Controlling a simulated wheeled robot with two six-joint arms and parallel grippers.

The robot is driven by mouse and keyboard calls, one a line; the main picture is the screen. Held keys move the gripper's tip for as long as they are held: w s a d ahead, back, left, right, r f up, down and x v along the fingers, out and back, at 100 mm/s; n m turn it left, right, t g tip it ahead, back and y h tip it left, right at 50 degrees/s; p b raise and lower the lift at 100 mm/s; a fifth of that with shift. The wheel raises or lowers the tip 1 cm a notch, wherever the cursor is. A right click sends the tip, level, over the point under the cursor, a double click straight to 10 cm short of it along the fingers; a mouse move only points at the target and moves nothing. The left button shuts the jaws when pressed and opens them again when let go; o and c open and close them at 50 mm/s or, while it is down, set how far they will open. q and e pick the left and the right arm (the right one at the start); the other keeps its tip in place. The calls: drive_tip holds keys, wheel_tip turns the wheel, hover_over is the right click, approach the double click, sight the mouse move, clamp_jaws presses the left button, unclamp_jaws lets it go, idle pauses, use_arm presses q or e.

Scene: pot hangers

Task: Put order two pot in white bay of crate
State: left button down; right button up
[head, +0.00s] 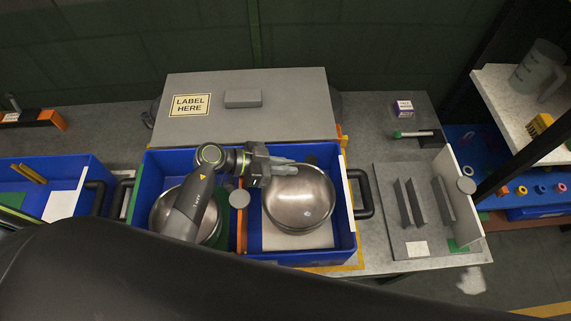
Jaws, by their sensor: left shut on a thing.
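My left gripper (280,167) is shut on the rim area of a round steel pot (300,203), at its upper left side. That pot is over or in the right bay of the blue crate (348,243), and the bay's white floor (290,239) shows below it. I cannot tell whether the pot touches the floor. A second steel pot (165,208) is in the crate's left bay, which shows green, partly hidden by my arm. An orange divider (240,232) stands between the bays. My right gripper is out of view.
The crate has a lid (290,102) tilted up behind it, with a label and a grey block. Black handles stick out at both sides. Another blue crate (80,168) is at left. A grey rack with upright slats (400,239) stands at right, below a shelf.

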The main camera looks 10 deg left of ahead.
use_arm(q)
drive_tip(key=shift+f, duration=0.5)
drive_tip(key=c, duration=1.5)
unclamp_jaws()
drive_tip(key=shift+o, duration=0.2)
drive_tip(key=shift+r, duration=0.2)
drive_tip(key=b+v, duration=0.1)
drive_tip(key=v, duration=0.5)
drive_tip(key=b+v, duration=0.1)
drive_tip(key=v, duration=0.5)
drive_tip(key=shift+r, duration=0.3)
